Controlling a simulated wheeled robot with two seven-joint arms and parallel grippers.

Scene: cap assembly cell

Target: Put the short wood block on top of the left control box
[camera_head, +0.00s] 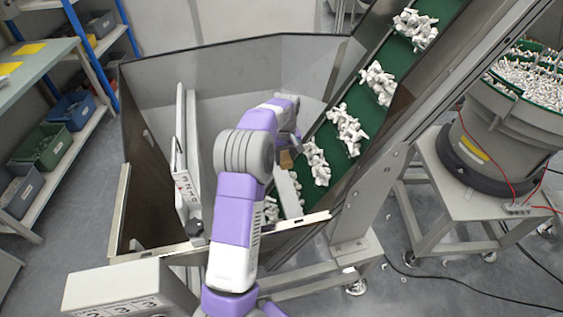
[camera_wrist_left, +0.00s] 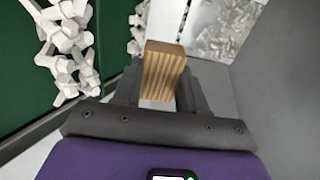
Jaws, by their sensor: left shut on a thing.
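The short wood block (camera_wrist_left: 164,72) is between the two fingers of my left gripper (camera_wrist_left: 160,98) in the left wrist view, and the gripper is shut on it. In the head view the wood block (camera_head: 286,160) is a small brown patch at the end of my left arm, inside the metal hopper beside the green conveyor. My left gripper (camera_head: 290,148) is partly hidden there by the arm. A light grey control box (camera_head: 125,284) with symbols on its front stands at the lower left of the head view, outside the hopper. My right gripper is not in view.
The hopper's walls (camera_head: 225,60) surround my left gripper. The inclined green conveyor (camera_head: 352,112) carries white parts close to its right. An upright pale panel (camera_head: 187,150) stands left of my arm. A bowl feeder (camera_head: 490,150) stands at right, and shelves with bins (camera_head: 45,145) at left.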

